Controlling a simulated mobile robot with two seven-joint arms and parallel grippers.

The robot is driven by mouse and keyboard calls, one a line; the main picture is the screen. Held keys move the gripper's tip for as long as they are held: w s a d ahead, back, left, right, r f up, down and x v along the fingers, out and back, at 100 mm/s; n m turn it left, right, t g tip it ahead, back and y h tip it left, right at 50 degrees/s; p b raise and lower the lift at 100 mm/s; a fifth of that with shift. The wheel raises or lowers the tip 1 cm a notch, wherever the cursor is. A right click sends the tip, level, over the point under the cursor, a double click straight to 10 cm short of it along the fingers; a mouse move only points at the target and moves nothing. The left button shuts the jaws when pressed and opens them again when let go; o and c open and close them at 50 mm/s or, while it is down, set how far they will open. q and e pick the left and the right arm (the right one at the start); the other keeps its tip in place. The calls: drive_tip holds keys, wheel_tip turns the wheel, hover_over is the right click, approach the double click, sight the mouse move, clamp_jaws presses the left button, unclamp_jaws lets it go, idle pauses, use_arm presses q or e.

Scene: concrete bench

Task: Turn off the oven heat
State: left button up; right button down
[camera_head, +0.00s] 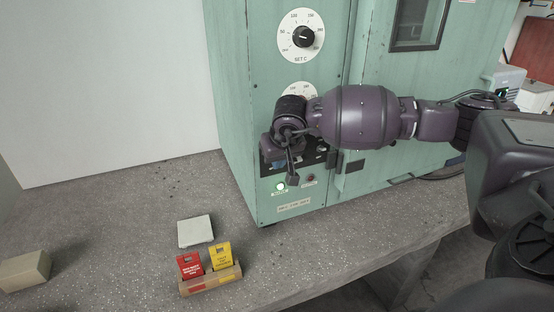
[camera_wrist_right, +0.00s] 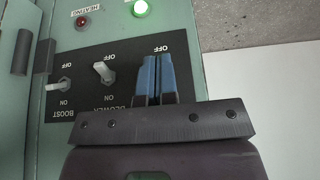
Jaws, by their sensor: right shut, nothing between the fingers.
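The green oven (camera_head: 236,120) stands on the bench, with a temperature dial (camera_head: 303,36) high on its front. A second dial (camera_head: 295,91) is partly hidden by my right arm. My right gripper (camera_head: 291,178) is shut and empty in front of the black switch panel (camera_wrist_right: 125,55). In the right wrist view, its blue fingers (camera_wrist_right: 157,78) cover the third switch position, under an OFF label. The blower switch (camera_wrist_right: 103,72) and boost switch (camera_wrist_right: 64,84) show beside them. I cannot tell whether the fingers touch anything. My left gripper is out of view.
A green lamp (camera_wrist_right: 140,8) is lit; the heating lamp (camera_wrist_right: 81,22) is dull red. On the bench are a cardboard holder (camera_head: 212,280) with red and yellow packets, a white square (camera_head: 195,231) and a beige block (camera_head: 25,271). The bench left of the oven is mostly clear.

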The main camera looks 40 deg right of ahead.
drive_tip(key=shift+f, duration=0.25)
drive_tip(key=shift+r, duration=0.2)
drive_tip(key=shift+r, duration=0.65)
drive_tip(key=shift+s+r, duration=0.1)
idle(0.4)
